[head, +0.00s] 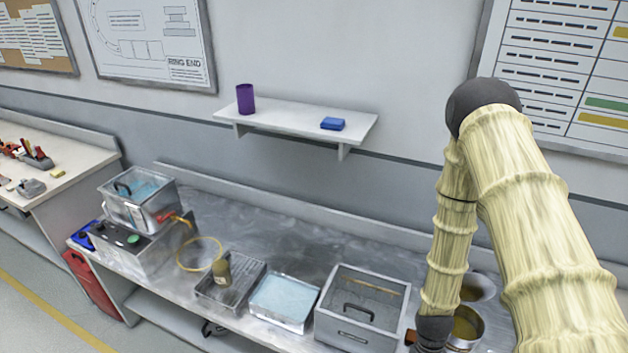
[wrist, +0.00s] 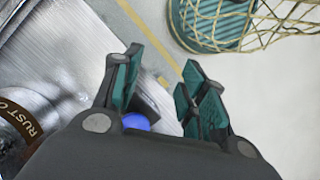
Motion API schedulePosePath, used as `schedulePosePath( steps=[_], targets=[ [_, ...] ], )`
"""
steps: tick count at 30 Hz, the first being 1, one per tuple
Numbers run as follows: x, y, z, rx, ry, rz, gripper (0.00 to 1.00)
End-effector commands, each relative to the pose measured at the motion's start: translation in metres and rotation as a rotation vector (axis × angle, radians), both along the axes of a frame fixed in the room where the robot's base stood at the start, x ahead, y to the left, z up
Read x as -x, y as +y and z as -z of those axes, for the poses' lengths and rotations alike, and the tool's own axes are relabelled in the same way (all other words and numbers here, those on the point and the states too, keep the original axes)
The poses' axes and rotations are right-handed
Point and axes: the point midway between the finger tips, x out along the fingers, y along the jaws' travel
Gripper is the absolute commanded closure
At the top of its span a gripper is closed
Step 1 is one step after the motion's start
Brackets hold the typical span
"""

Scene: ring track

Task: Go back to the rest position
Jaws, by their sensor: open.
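My gripper (wrist: 161,72) is open in the wrist view, its teal-padded fingers spread apart with nothing held between them. A small round blue thing (wrist: 136,122) shows past the base of the fingers; I cannot tell what it is. In the head view my arm in its pale yellow cover comes down at the right, over the right end of the metal bench (head: 290,225). Its lower end is cut off by the bottom edge there, and the fingers are not seen.
On the bench stand a grey bin (head: 358,308), a tray of pale blue liquid (head: 284,302), a rack with a brown bottle (head: 222,270), and a round metal pot (head: 466,325) close by my arm. A wall shelf (head: 290,117) is above. A net (wrist: 262,22) hangs over floor.

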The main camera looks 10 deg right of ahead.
Motion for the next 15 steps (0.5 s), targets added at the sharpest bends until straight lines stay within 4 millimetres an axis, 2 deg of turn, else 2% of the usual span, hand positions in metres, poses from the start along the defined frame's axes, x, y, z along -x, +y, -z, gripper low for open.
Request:
schedulePosePath(
  steps=[1,6,15],
  targets=[
    [0.013,0.011,0.006,0.009,-0.018,0.003,0.58],
    [0.047,0.043,0.018,0.037,-0.113,0.031,0.58],
    [0.087,0.077,0.019,0.055,-0.238,0.074,0.58]
  ],
)
